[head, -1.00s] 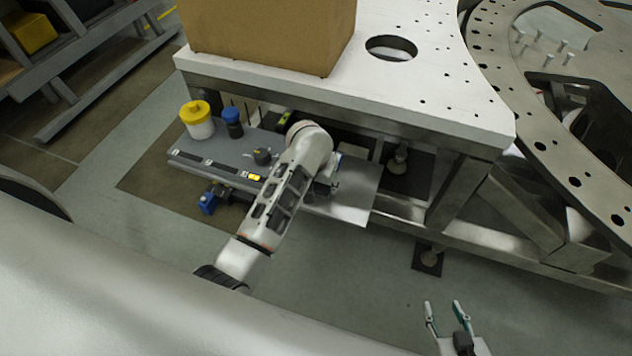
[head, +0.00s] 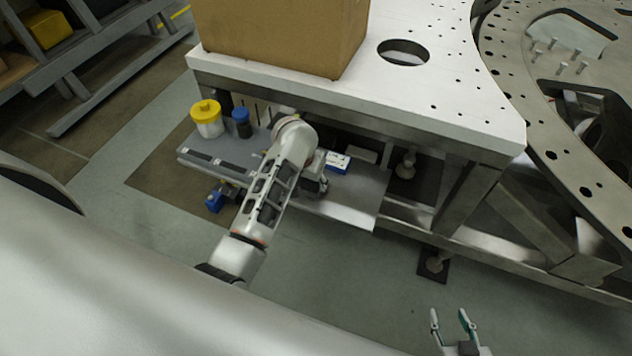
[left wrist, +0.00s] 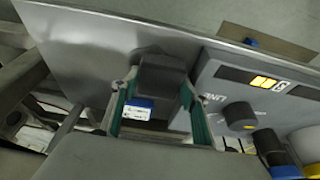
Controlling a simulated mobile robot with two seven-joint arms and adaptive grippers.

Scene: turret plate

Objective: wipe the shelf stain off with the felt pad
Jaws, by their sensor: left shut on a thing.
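The shelf is a bare steel plate (head: 345,207) under the white table top; it also fills the upper left of the left wrist view (left wrist: 85,30). My left gripper (head: 318,186) is low over the shelf, partly hidden by its own arm. In the left wrist view its teal fingers (left wrist: 157,92) are shut on a dark grey block (left wrist: 163,72), which looks like the felt pad. The pad is at the shelf surface; I cannot tell whether it touches. I cannot make out a stain; it may be hidden. My right gripper (head: 449,316) is open and empty above the floor.
A grey control panel with a knob (left wrist: 239,117) and yellow displays lies beside the pad. A blue-and-white box (head: 337,162) stands behind my left gripper. Yellow-lidded (head: 207,118) and blue-lidded (head: 242,123) containers stand at left. The table top (head: 450,95) overhangs the shelf.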

